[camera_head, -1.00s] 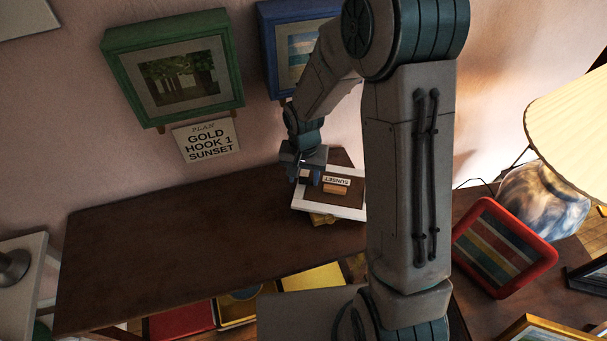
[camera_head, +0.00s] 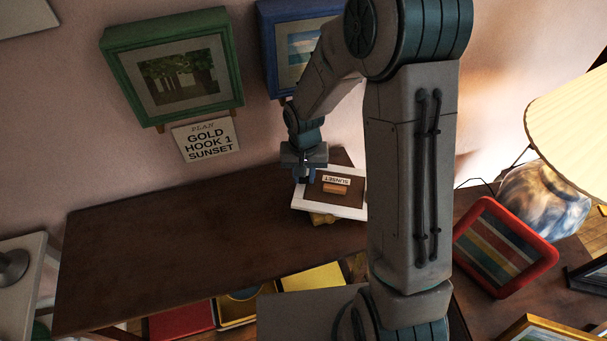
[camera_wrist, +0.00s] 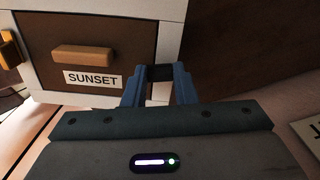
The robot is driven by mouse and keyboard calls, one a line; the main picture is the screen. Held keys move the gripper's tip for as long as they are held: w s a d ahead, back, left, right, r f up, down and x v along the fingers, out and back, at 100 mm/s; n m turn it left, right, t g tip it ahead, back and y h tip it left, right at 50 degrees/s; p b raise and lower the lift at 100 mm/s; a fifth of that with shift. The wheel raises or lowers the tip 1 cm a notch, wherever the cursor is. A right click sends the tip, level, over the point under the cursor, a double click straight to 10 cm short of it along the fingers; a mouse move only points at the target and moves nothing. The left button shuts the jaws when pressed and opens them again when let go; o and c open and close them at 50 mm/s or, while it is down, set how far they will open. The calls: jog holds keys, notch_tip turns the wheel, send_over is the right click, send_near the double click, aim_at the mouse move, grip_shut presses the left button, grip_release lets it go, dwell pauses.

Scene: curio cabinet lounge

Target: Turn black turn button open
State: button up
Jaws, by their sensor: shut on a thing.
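A white picture frame (camera_head: 358,212) lies face down on the dark wooden table, its brown back panel (camera_head: 322,199) facing up. The panel carries a wooden block (camera_head: 335,188) and a SUNSET label (camera_head: 337,180); the wrist view shows the label (camera_wrist: 91,79) too. My gripper (camera_head: 304,178) is at the frame's left edge in the head view. In the wrist view my gripper (camera_wrist: 160,90) has its blue fingers shut on the black turn button (camera_wrist: 160,72) at the border of frame and panel. The fingers partly hide the button, so its exact angle is unclear.
A yellow piece (camera_head: 322,218) shows at the frame's near edge. The table (camera_head: 190,245) is clear to the left. A green frame (camera_head: 117,80) and a blue frame hang behind, above a plan card (camera_head: 206,140). A red frame (camera_head: 540,262) and a lamp stand right.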

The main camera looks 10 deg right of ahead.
jog(key=n, duration=0.3)
jog(key=shift+w+n, duration=0.1)
jog(key=shift+n, duration=0.2)
jog(key=n, duration=0.4)
jog(key=shift+w+n, duration=0.1)
jog(key=shift+n, duration=0.2)
jog(key=n+p, duration=0.1)
jog(key=n, duration=0.2)
jog(key=shift+w+n, duration=0.1)
jog(key=shift+n, duration=0.2)
jog(key=shift+w+n+p, duration=0.15)
jog(key=shift+n+p, duration=0.4)
jog(key=shift+n, duration=1.35)
jog(key=o, duration=1)
jog(key=shift+r, duration=0.1)
